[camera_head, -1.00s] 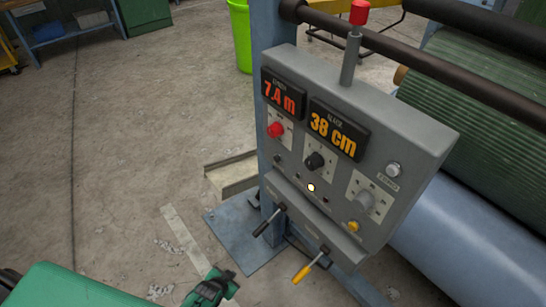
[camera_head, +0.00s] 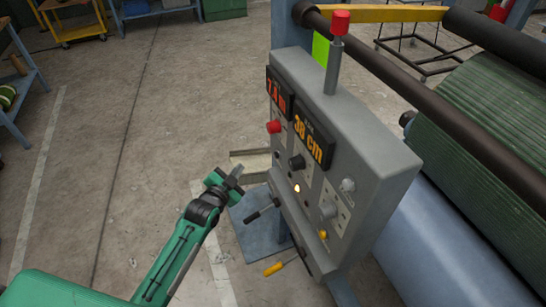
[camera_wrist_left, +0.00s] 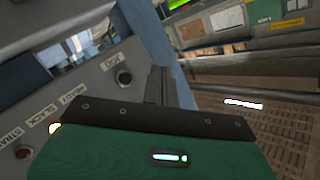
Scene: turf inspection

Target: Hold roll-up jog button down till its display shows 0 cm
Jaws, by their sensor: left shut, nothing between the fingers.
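A grey control box (camera_head: 375,165) stands on a blue post. Its orange display (camera_head: 308,141) reads 38 cm. A red display (camera_head: 280,99) beside it reads about 7.4 m at a steep angle. A dark round button (camera_wrist_left: 124,76) beside a label that seems to read JOG shows in the left wrist view. A small dark button (camera_head: 277,154) below the red button, probably the same one, shows in the head view. My left gripper (camera_head: 238,171) is shut and empty, left of the box and apart from it; its fingers also show in the wrist view (camera_wrist_left: 157,86). My right gripper is out of view.
Black-handled (camera_head: 262,212) and yellow-handled (camera_head: 274,268) levers stick out below the panel. A red mushroom button (camera_head: 274,127) and a lit lamp (camera_head: 296,188) are on its face. A green turf roll (camera_head: 480,130) lies behind. The floor to the left is open.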

